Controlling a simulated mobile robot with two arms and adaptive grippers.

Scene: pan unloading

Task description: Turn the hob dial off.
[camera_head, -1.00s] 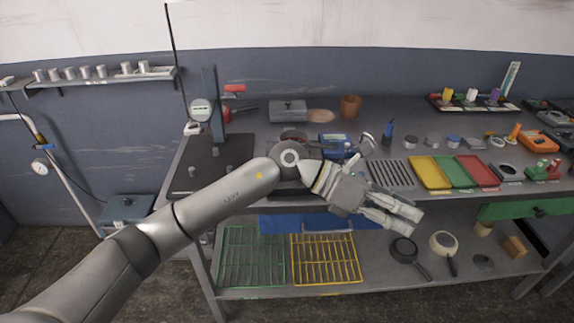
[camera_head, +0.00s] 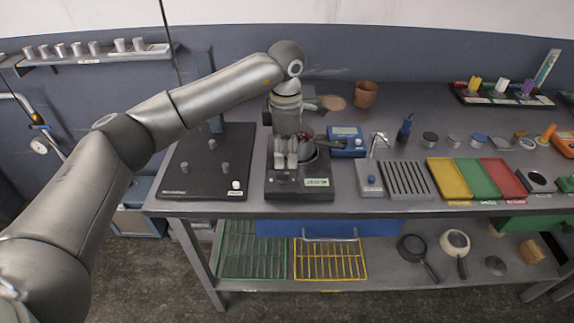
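The hob is a dark box with a black front panel (camera_head: 300,191) and a pale label at its front right. A small round grey dial (camera_head: 283,180) sits on the front left of its panel. My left gripper (camera_head: 286,164) points down over the hob, just behind and above the dial. A narrow gap shows between its two fingers and nothing is seen between them. I cannot see contact with the dial. A small pan (camera_head: 309,152) stands on the hob, partly hidden behind the gripper, with its dark handle to the right. My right gripper is not in view.
A black board with pegs (camera_head: 207,178) and a white knob lies left of the hob. A blue device (camera_head: 346,139), a slotted grey rack (camera_head: 405,180) and yellow, green and red trays (camera_head: 449,179) stand to the right. Pans and wire racks lie on the lower shelf.

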